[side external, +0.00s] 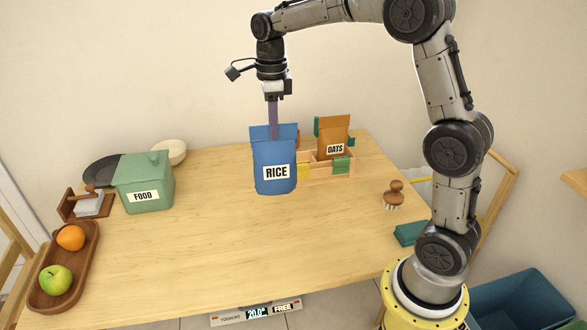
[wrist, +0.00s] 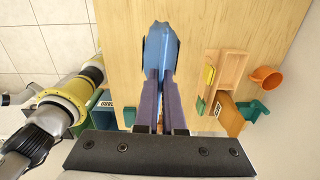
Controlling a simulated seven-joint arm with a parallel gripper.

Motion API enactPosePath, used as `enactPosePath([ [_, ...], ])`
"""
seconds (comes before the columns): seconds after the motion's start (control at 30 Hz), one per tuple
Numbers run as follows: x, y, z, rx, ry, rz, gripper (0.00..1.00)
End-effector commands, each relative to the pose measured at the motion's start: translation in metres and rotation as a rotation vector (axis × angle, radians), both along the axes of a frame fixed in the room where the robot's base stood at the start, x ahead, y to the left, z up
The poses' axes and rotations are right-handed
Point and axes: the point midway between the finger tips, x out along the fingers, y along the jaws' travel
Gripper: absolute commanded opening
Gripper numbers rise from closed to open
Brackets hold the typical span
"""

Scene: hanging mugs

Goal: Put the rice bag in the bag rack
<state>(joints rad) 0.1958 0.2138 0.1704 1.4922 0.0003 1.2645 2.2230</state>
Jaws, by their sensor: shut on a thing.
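The blue rice bag (side external: 275,178), labelled RICE, hangs upright from my gripper (side external: 273,135), whose fingers are shut on its top edge. In the wrist view the bag (wrist: 161,45) is seen from above between the purple fingertips (wrist: 160,74). The wooden bag rack (side external: 318,180) stands behind and to the right of the bag, which hides its left part. In the wrist view the rack (wrist: 232,68) is to the right of the bag, apart from it. I cannot tell how high the bag's bottom is above the table.
An orange-brown OATS bag (side external: 333,135) stands in the rack's right part. Orange and teal mugs (wrist: 266,77) (wrist: 254,110) are beside the rack. A green FOOD box (side external: 145,185), fruit tray (side external: 65,265) and brush (side external: 394,195) are farther off. The table's middle front is clear.

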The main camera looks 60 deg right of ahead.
Motion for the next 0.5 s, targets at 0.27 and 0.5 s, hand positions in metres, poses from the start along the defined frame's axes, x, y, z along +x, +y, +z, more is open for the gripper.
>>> enactPosePath([
  [0.27, 0.062, -0.064, 0.005, -0.002, -0.003, 0.011, 0.0],
  [0.5, 0.098, -0.125, -0.001, -0.002, -0.003, 0.025, 0.0],
])
